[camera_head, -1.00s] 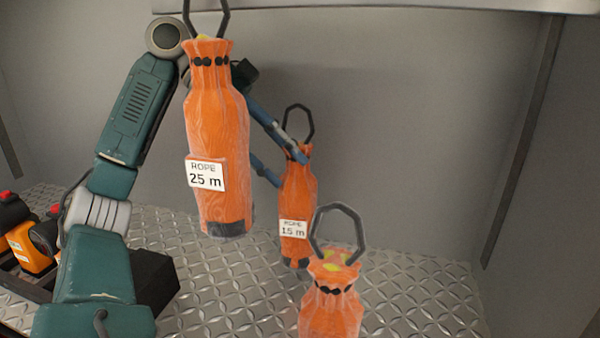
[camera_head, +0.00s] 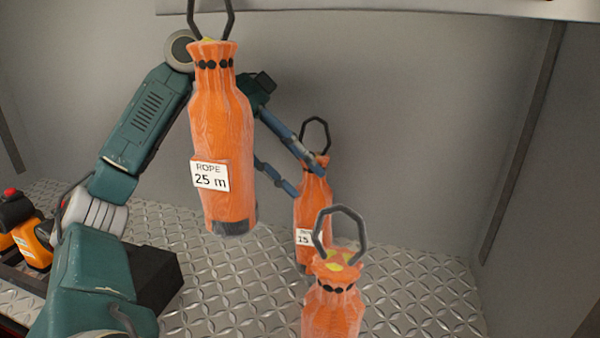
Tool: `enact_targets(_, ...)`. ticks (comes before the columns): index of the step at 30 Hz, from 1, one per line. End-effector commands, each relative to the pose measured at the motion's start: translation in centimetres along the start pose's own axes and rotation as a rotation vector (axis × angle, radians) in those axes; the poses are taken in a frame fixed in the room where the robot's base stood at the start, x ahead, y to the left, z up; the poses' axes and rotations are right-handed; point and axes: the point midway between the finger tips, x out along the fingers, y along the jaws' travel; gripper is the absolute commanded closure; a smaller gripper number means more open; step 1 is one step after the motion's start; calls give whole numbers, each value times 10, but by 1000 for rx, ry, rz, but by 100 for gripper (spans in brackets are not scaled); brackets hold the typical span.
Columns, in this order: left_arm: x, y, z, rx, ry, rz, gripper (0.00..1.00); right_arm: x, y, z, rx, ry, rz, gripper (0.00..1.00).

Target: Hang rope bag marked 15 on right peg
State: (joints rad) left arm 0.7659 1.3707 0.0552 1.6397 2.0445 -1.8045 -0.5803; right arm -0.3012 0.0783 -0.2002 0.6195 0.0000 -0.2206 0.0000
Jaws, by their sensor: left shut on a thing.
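The orange rope bag marked 15 (camera_head: 313,216) is behind the other bags, right of centre, with a dark loop (camera_head: 315,133) at its top. Its lower part is partly hidden by the nearer bag. My left gripper (camera_head: 307,176), with blue fingers, reaches it from the left and is shut on its upper body. The bag is nearly upright; I cannot tell if its base touches the floor. My left arm passes behind a bag marked 25 m (camera_head: 224,140). The right gripper and the pegs are not in view.
The 25 m bag hangs high in front, its loop cut off by the top edge. A third orange bag (camera_head: 333,308) with a dark loop stands up front at the bottom. Orange-and-black gear (camera_head: 30,240) lies far left. Patterned metal floor (camera_head: 430,300) is clear at right.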

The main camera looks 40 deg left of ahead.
Motion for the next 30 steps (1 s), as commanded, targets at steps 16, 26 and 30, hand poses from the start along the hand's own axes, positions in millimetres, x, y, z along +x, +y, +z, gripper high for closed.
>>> enact_targets(16,8,0,8,-1,-1,3,39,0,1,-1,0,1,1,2)
enact_targets(26,7,0,7,-1,0,1,34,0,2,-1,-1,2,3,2)
enact_targets(30,10,0,10,-2,-1,3,34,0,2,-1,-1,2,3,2)
